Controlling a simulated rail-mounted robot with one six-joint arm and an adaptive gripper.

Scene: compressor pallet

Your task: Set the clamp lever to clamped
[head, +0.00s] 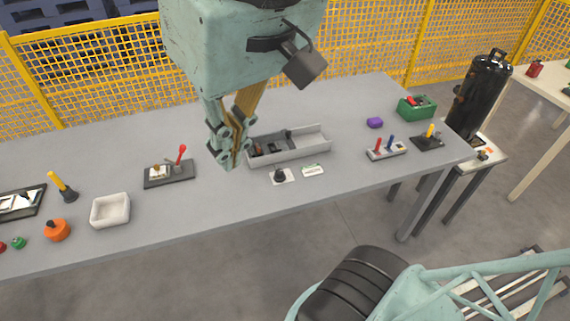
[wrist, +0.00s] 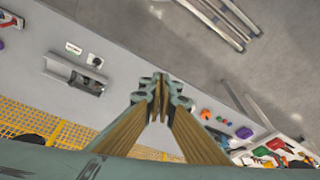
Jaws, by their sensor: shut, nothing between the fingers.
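The likely clamp lever (head: 181,155) has a thin upright stem with a red knob. It rises from a dark base plate (head: 181,181) that also bears a pale block, left of centre on the grey table in the head view. My gripper (head: 231,163) is shut and empty, to the right of the lever and apart from it, apparently above the table. Its closed fingertips also show in the wrist view (wrist: 160,100). I cannot make out the lever in the wrist view.
A grey tray (head: 304,157) with dark parts lies right of my gripper. A white bin (head: 110,210) and an orange knob (head: 56,231) stand to the left. A panel with red and blue levers (head: 387,151) is farther right. Yellow mesh fencing (head: 90,75) runs behind the table.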

